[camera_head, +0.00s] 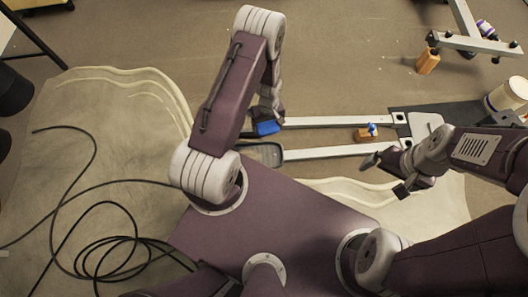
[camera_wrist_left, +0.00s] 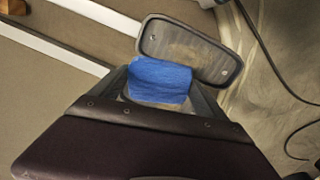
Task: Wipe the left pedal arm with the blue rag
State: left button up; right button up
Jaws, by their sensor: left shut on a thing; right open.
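Two long pale pedal arms, the upper one (camera_head: 345,122) and the lower one (camera_head: 335,152), run left to right across the middle of the head view. A grey foot pedal (camera_head: 264,154) with a raised rim sits at the lower arm's left end. My left gripper (camera_head: 268,118) is shut on the blue rag (camera_head: 267,128) near the arms' left ends. In the left wrist view the rag (camera_wrist_left: 160,82) is bunched between the fingers, overlapping the pedal's edge (camera_wrist_left: 190,50); contact is unclear. My right gripper (camera_head: 385,172) is open and empty below the lower arm.
A wooden block (camera_head: 366,135) with a small blue thing on it lies between the arms. A white tub (camera_head: 508,95) stands at the right. An orange block (camera_head: 428,61) is under a metal frame (camera_head: 470,42). A black cable (camera_head: 95,215) is coiled at left on a pale mat.

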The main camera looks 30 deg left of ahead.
pick_arm(q)
notch_tip(320, 180, down, 15)
jog(key=s+n+b, duration=0.2)
jog(key=b, duration=0.4)
jog(key=shift+s+a, duration=0.15)
jog(key=shift+a, duration=0.1)
pick_arm(e)
notch_tip(320, 180, down, 9)
pick_arm(q)
jog(key=b, duration=0.6)
send_over(264, 154)
notch_tip(264, 154, down, 6)
jog(key=shift+r, duration=0.1)
pick_arm(e)
notch_tip(264, 154, down, 6)
jog(key=shift+r, duration=0.1)
pick_arm(q)
jog(key=shift+f+b, duration=0.35)
jog(key=shift+f, duration=0.35)
pick_arm(e)
jog(key=shift+f, duration=0.5)
